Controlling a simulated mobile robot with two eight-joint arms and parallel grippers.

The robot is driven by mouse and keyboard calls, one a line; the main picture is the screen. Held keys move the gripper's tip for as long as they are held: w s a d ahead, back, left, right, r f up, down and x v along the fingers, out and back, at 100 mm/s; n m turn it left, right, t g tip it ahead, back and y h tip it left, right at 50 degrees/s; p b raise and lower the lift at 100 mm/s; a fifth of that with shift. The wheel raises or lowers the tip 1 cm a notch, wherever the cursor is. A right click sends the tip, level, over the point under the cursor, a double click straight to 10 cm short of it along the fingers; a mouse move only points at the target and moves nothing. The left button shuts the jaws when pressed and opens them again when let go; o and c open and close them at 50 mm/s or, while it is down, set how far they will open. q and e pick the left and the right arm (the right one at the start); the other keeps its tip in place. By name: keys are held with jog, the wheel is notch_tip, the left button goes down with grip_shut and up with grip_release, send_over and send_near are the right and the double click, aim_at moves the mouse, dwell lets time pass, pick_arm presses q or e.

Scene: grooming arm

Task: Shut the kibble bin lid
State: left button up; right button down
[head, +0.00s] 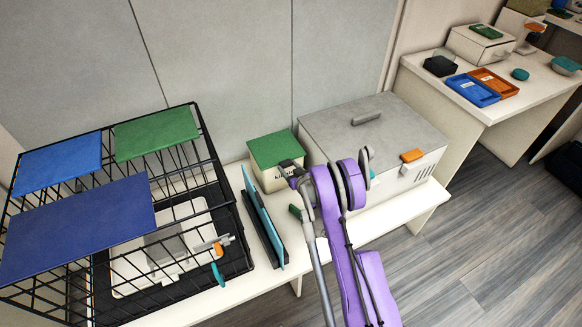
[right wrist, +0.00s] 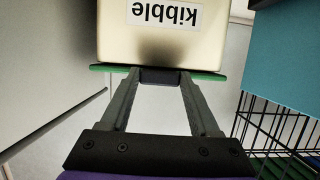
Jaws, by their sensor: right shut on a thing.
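The kibble bin (head: 283,180) is a cream box with a green lid (head: 275,147), standing on the bench against the wall. The lid lies flat over the bin top. In the right wrist view the picture is upside down: the bin (right wrist: 160,40) shows its "kibble" label, and the lid (right wrist: 105,69) is a thin green edge along its rim, with no clear gap. My right gripper (head: 290,166) is at the lid's front edge. Its fingers (right wrist: 160,82) are shut on a dark tab (right wrist: 160,76) at the middle of that edge. My left gripper is not in view.
A black wire crate (head: 205,130) with blue and green panels stands left. Upright teal and dark panels (head: 262,220) stand between crate and bin. A grey-topped box (head: 375,125) with an orange latch (head: 412,156) is close on the right. A side table (head: 535,108) is farther right.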

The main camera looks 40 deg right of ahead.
jog(key=shift+c, duration=0.6)
grip_release()
jog(key=v, duration=1)
jog(key=shift+s+a+p, duration=0.15)
jog(key=shift+s+p, duration=0.2)
jog(key=shift+p, duration=0.1)
jog(key=shift+r, duration=0.15)
